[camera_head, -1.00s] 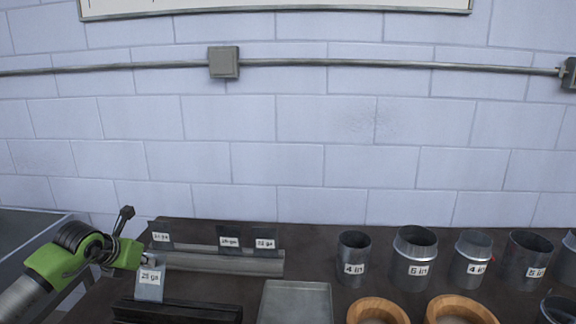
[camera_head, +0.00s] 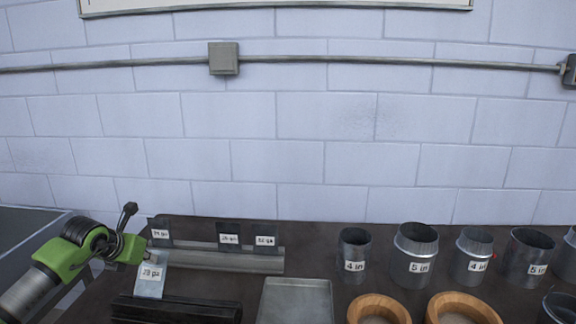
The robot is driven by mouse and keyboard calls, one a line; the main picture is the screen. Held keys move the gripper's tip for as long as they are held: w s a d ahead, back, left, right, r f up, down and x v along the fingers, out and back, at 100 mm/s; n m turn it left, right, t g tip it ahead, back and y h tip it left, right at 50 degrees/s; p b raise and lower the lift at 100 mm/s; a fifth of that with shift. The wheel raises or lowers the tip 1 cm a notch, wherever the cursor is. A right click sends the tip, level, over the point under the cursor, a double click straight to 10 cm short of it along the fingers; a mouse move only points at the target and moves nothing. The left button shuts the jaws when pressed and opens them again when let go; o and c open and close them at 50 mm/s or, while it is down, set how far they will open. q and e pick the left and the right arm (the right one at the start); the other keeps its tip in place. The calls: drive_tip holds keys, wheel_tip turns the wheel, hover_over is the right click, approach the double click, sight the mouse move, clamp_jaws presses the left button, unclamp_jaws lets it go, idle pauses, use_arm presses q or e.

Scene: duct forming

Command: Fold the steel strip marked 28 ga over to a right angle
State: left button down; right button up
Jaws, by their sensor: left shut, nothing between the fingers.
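The steel strip with a label that seems to read 28 ga (camera_head: 149,288) stands at the lower left, just behind the dark slotted bar (camera_head: 175,311). It looks slightly tilted; whether its lower edge sits in the bar is hard to tell. My left gripper (camera_head: 147,254) is shut and empty at the strip's top edge; whether it touches the strip is unclear. My right gripper is not in view.
A grey rack (camera_head: 225,261) behind holds several labelled strips. A shallow metal tray (camera_head: 297,303) lies right of the bar. Several labelled duct collars (camera_head: 413,262) and two wooden rings (camera_head: 462,310) occupy the right side.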

sight(158, 262)
use_arm(q)
drive_tip(key=shift+f, duration=0.1)
drive_tip(key=shift+w+d+f+b, duration=0.1)
drive_tip(key=shift+w+f+b, duration=0.25)
drive_tip(key=shift+w+b, duration=0.2)
drive_tip(key=shift+w, duration=0.1)
drive_tip(key=shift+b+x, duration=0.5)
drive_tip(key=shift+x, duration=0.35)
drive_tip(key=shift+d, duration=0.1)
drive_tip(key=shift+f, duration=0.15)
drive_tip(key=shift+w+f+b, duration=0.35)
drive_tip(key=shift+f+b, duration=0.3)
drive_tip(key=shift+f, duration=0.2)
